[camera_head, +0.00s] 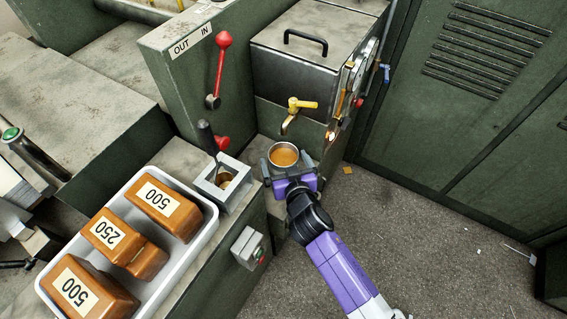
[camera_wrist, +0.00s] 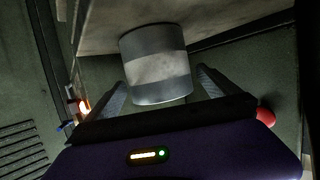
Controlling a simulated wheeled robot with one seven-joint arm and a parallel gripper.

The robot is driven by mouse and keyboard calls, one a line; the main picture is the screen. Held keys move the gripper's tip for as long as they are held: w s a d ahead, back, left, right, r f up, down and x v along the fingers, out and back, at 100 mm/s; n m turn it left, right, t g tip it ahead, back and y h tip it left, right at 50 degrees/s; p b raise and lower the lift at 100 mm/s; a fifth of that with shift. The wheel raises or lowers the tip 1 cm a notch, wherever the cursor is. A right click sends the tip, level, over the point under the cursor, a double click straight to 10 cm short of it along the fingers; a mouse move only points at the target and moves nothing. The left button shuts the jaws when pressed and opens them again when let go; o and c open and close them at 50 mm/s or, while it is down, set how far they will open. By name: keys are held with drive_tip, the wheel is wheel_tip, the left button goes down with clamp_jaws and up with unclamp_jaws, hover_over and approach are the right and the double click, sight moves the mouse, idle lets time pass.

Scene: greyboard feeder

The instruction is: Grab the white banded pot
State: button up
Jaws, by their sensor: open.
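The white banded pot (camera_head: 283,147) is a round grey metal pot holding orange-brown liquid, at the edge of the green machine's ledge, just below and in front of the yellow-handled tap (camera_head: 300,104). In the wrist view the pot (camera_wrist: 157,70) shows a pale band around its middle. My gripper (camera_head: 287,168) is open, with one finger on each side of the pot. In the wrist view a gap shows beside the pot at my gripper (camera_wrist: 163,78); I cannot tell whether either finger touches it.
A white tray (camera_head: 213,222) with brown blocks labelled 500 and 250 stands at lower left. A grey square holder (camera_head: 238,187) sits left of the pot. A red-knobbed lever (camera_head: 219,75) stands behind. The floor (camera_head: 420,240) at right is mostly clear.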

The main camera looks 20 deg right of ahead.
drive_tip(key=shift+x, duration=0.95)
drive_tip(key=c, duration=1.8)
drive_tip(key=shift+r, duration=0.1)
drive_tip(key=shift+c, duration=1.3)
